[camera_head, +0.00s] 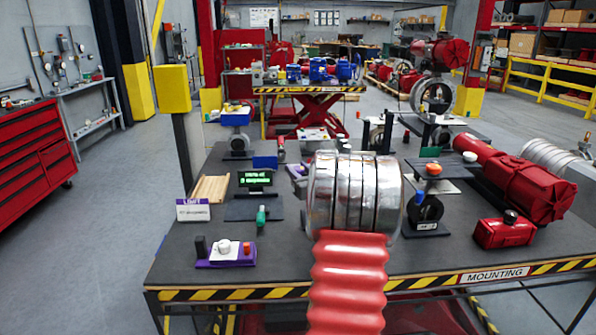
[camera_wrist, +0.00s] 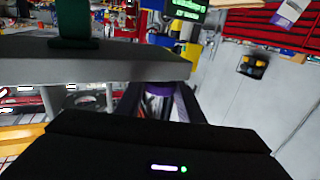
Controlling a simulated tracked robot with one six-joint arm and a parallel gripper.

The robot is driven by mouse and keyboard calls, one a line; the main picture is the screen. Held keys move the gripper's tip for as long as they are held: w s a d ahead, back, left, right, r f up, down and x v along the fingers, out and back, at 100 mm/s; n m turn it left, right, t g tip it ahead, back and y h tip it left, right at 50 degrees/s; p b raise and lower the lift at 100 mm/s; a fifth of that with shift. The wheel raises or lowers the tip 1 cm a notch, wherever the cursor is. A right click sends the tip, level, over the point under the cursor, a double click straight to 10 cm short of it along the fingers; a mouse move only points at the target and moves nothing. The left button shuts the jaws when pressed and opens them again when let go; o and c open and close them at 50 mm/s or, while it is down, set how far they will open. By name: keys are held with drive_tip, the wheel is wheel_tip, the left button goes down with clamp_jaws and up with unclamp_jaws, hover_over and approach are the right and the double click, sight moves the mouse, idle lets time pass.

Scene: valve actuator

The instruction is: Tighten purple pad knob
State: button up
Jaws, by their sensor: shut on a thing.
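A purple pad (camera_head: 226,262) lies at the front left of the bench in the head view. A white knob (camera_head: 224,247) and an orange-red button stand on it, with a dark upright block at its left end. No gripper touches this pad. My gripper (camera_wrist: 160,100) shows in the wrist view, shut on a small shiny cylindrical thing (camera_wrist: 158,105) with purple near its top. What this thing belongs to is largely hidden. In the head view my silver and red arm hides the gripper.
A black bench (camera_head: 290,265) with a striped front edge carries a lit display (camera_head: 255,179), a green-handled part (camera_head: 262,216), a purple-and-white LIMIT sign (camera_head: 193,209) and wooden strips (camera_head: 210,188). Red actuators (camera_head: 525,185) stand at right. A grey plate (camera_wrist: 100,65) lies close to my gripper.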

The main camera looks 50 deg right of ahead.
drive_tip(key=shift+m+g+h, duration=0.8)
drive_tip(key=shift+m+h, duration=0.2)
drive_tip(key=shift+h, duration=0.4)
drive_tip(key=shift+m+g+h, duration=1.5)
drive_tip(key=shift+g+h, duration=0.1)
drive_tip(key=shift+h, duration=0.1)
drive_tip(key=shift+w+m+g+h, duration=0.1)
drive_tip(key=shift+m+g+h, duration=0.85)
drive_tip(key=shift+g, duration=0.5)
drive_tip(key=shift+m+g+h, duration=0.65)
drive_tip(key=shift+m+g, duration=0.5)
drive_tip(key=shift+g, duration=0.3)
drive_tip(key=shift+m+g+h, duration=0.15)
drive_tip(key=shift+m+g, duration=1.1)
drive_tip(key=shift+g, duration=0.7)
drive_tip(key=shift+m+g+h, duration=0.15)
drive_tip(key=shift+m+g, duration=1.1)
drive_tip(key=shift+g, duration=0.7)
drive_tip(key=shift+m+g+y, duration=0.7)
drive_tip(key=shift+m+g, duration=1.1)
drive_tip(key=shift+g, duration=0.9)
drive_tip(key=shift+r+g, duration=0.15)
drive_tip(key=shift+g, duration=0.15)
drive_tip(key=o, duration=1.1)
drive_tip(key=shift+c, duration=0.2)
